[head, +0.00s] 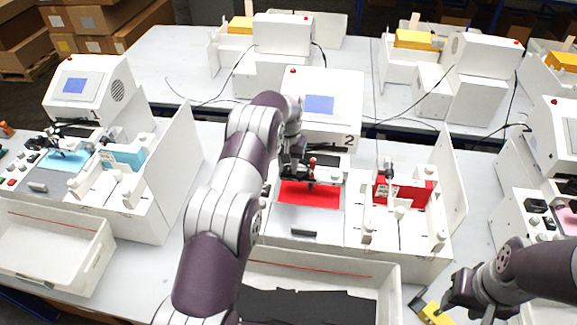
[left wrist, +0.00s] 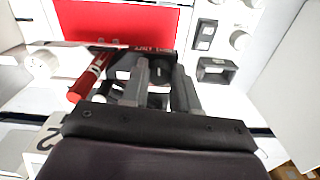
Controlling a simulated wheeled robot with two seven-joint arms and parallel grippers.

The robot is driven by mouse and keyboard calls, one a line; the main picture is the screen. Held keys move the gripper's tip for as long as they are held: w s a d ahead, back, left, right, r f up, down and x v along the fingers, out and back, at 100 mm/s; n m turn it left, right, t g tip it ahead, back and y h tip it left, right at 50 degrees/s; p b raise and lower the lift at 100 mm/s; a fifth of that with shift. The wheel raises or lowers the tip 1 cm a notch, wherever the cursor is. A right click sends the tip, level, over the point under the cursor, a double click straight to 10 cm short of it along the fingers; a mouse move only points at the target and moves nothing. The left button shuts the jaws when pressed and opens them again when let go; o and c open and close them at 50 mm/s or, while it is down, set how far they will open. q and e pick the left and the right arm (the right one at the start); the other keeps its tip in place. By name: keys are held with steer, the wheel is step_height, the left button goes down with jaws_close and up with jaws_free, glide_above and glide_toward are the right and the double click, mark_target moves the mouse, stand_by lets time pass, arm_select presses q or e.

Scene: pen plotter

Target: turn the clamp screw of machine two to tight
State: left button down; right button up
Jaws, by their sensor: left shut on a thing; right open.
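Machine two (head: 345,110), with a blue screen and the number 2, stands mid-table. Its red plotting bed (head: 318,197) also shows in the left wrist view (left wrist: 130,22). A red pen (head: 312,168) stands in the dark pen carriage; it also shows tilted in the left wrist view (left wrist: 88,80). My left gripper (head: 291,168) is at the carriage, beside the pen. In the left wrist view its fingers (left wrist: 162,85) are shut on a small part, apparently the clamp screw, mostly hidden by them. My right gripper (head: 447,298) is open, low at the front right, away from machine two.
A white bin (head: 385,280) with black sheets stands in front of machine two. A yellow and black object (head: 433,314) lies by my right gripper. Similar machines stand left (head: 90,85) and right (head: 550,125). A white side panel (head: 455,180) rises right of machine two.

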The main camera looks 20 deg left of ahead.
arm_select(q)
steer(key=m, duration=0.6)
steer(key=shift+w+a, duration=0.1)
steer(key=m, duration=0.5)
steer(key=shift+f+p, duration=0.1)
steer(key=shift+p, duration=0.2)
arm_select(e)
steer(key=shift+a+r, duration=0.15)
steer(key=shift+r, duration=0.15)
